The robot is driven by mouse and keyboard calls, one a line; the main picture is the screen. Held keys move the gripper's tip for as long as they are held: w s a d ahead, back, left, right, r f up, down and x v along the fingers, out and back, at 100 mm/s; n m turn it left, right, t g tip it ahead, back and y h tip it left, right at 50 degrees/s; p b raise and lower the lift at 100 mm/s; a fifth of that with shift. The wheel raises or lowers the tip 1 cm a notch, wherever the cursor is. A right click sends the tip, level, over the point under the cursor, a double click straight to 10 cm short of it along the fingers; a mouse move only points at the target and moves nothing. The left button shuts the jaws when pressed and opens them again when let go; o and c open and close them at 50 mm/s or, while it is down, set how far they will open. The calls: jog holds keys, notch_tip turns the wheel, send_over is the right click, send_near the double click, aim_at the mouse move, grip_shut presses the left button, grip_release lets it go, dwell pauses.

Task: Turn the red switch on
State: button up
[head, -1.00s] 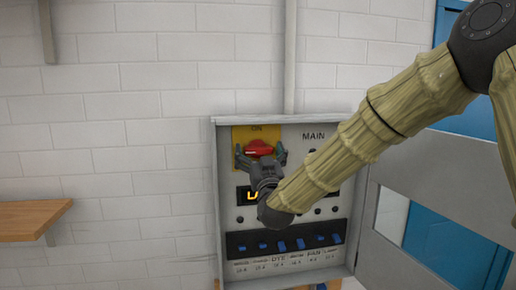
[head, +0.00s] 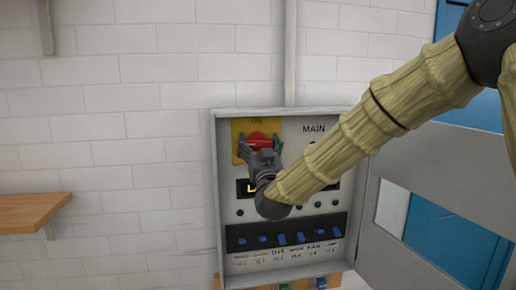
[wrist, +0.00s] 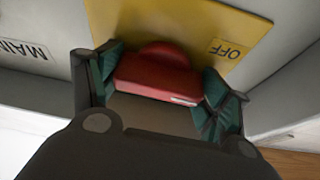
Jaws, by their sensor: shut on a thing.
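The red switch (head: 259,141) is a rotary handle on a yellow plate (head: 238,130) at the upper left of the grey panel box (head: 216,200). An ON label (head: 256,121) shows above it. My gripper (head: 260,148) is at the switch, with one finger on each side. In the wrist view the red handle (wrist: 158,73) lies between the teal pads of my gripper (wrist: 161,80), which are shut on its two ends. A white mark shows near the handle's right end there. An OFF label (wrist: 228,49) is on the plate beside it.
A row of blue switches (head: 281,239) runs along the panel's lower part, below my wrist. The box's grey door (head: 420,170) stands open at the right. A wooden shelf (head: 30,210) is at the left. A wooden ledge with small objects shows under the box.

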jog(key=m+h+b, duration=0.1)
jog(key=m+b, duration=0.1)
jog(key=m+h+b, duration=0.1)
jog(key=m+b, duration=0.2)
jog(key=shift+f+h+b, duration=0.3)
jog(key=shift+f+b, duration=0.05)
jog(key=m+h+b, duration=0.1)
jog(key=m+b, duration=0.1)
jog(key=m, duration=0.1)
jog(key=m+h+b, duration=0.1)
jog(key=m+b, duration=0.2)
jog(key=shift+g+h, duration=0.3)
jog(key=m+g+b, duration=0.1)
jog(key=m+b, duration=0.1)
jog(key=m+h+b, duration=0.1)
jog(key=m+b, duration=0.1)
jog(key=m, duration=0.1)
jog(key=shift+r+g+h, duration=0.15)
jog(key=shift+g+h, duration=0.15)
jog(key=shift+g, duration=0.1)
jog(key=m+g+b, duration=0.2)
jog(key=m, duration=0.3)
jog(key=shift+r, duration=0.1)
jog(key=shift+m+b, duration=0.3)
jog(key=shift+b, duration=0.05)
jog(key=o, duration=1)
jog(key=shift+s+r, duration=0.1)
jog(key=shift+s, duration=0.05)
